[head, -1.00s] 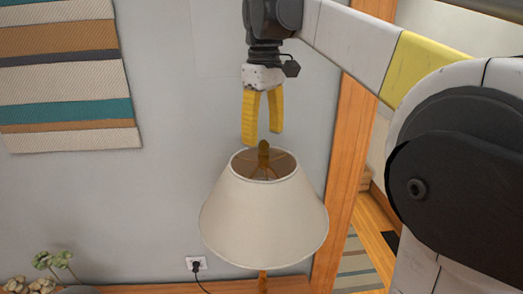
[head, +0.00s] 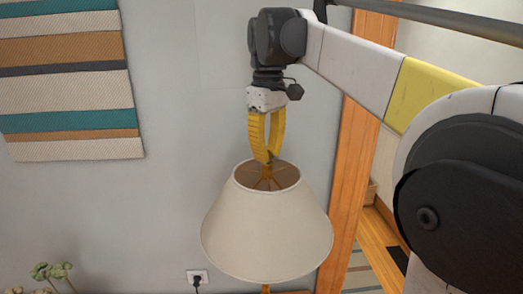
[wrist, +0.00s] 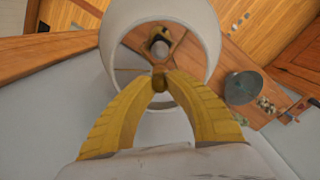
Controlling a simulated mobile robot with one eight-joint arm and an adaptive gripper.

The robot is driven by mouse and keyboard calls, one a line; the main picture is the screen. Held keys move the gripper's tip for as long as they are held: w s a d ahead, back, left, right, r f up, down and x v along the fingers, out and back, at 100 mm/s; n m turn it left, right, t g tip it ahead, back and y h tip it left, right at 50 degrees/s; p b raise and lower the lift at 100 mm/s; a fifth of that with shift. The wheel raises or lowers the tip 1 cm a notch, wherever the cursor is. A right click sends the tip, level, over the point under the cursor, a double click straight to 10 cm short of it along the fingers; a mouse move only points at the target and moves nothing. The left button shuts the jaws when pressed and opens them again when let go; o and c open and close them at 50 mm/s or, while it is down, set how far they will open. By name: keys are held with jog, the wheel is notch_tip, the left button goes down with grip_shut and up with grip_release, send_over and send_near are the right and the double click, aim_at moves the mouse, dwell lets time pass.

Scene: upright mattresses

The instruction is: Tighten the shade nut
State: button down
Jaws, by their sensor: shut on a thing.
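The lamp has a cream cone-shaped shade (head: 266,235) with an open top, and thin brass spokes show inside it. My gripper (head: 267,158) points straight down over the middle of the shade's top opening. Its two yellow fingers are shut on the small brass shade nut (wrist: 159,82), which shows between the fingertips in the wrist view. The fingers hide most of the nut in the head view. The shade also shows around the fingertips in the wrist view (wrist: 205,25). The lamp's wooden stem (head: 266,288) shows just below the shade.
A striped woven hanging (head: 70,85) is on the grey wall at left. A wall socket with a plug (head: 197,277) is below. A plant (head: 50,271) stands at lower left. A wooden post (head: 350,190) rises close to the right of the lamp. A grey bowl (wrist: 240,88) shows in the wrist view.

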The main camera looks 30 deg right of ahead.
jog(key=shift+m+p, duration=0.35)
jog(key=shift+m, duration=1.15)
jog(key=shift+m, duration=0.5)
jog(key=shift+m+p, duration=0.3)
jog(key=shift+m, duration=0.8)
jog(key=m, duration=0.2)
jog(key=shift+m+p, duration=0.3)
jog(key=shift+m, duration=0.3)
